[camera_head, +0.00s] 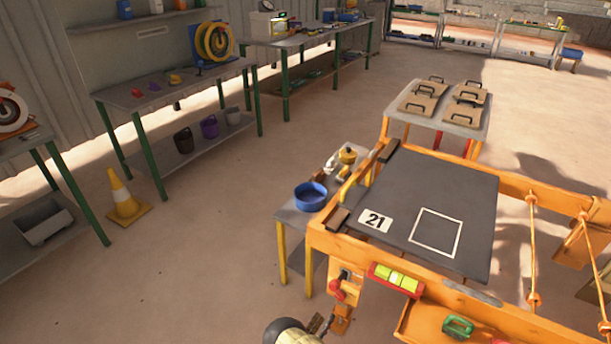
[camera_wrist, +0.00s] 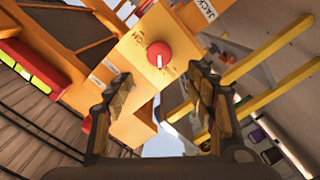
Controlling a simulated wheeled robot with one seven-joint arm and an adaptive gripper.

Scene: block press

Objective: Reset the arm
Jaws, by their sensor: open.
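My gripper (camera_wrist: 158,80) is open in the wrist view, its two dark fingers with brown pads spread apart and nothing between them. Beyond the fingertips is a round red knob (camera_wrist: 159,54) with a white mark, on an orange panel (camera_wrist: 132,60). I see a gap between the fingers and the knob but cannot tell its depth. In the head view the red knob (camera_head: 335,288) shows on the front left of the orange press (camera_head: 330,241). The rest of my arm is mostly out of view; a rounded dark and yellow part at the bottom edge is probably mine.
The press's dark plate (camera_head: 430,190) bears a "21" label and an empty white square. A side table (camera_head: 290,212) with a blue bowl (camera_head: 310,195) stands close left. A traffic cone (camera_head: 124,198) stands farther left. Open floor (camera_head: 190,270) lies between.

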